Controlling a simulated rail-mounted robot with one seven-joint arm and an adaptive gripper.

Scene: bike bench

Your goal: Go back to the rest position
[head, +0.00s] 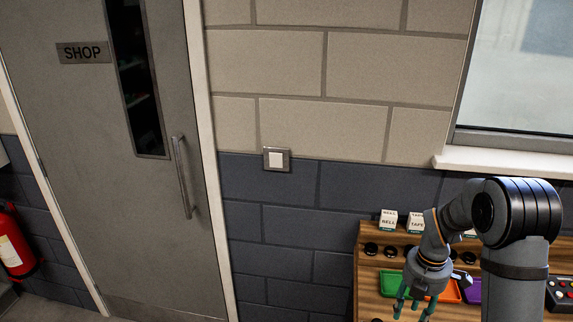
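My gripper (413,310) hangs at the end of my folded arm in the lower right of the head view. Its teal fingers point down and stand apart, with nothing seen between them. It is in front of or above the wooden bench (368,271), near a green tray (389,284). The lower fingertips are close to the bottom edge of the picture. My arm hides part of the bench.
Small labelled boxes (388,220), round black items (371,248), an orange tray (450,294) and a purple tray (471,291) are on the bench. A black button box (560,294) is at right. A closed SHOP door (90,150) and fire extinguisher (14,246) are left.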

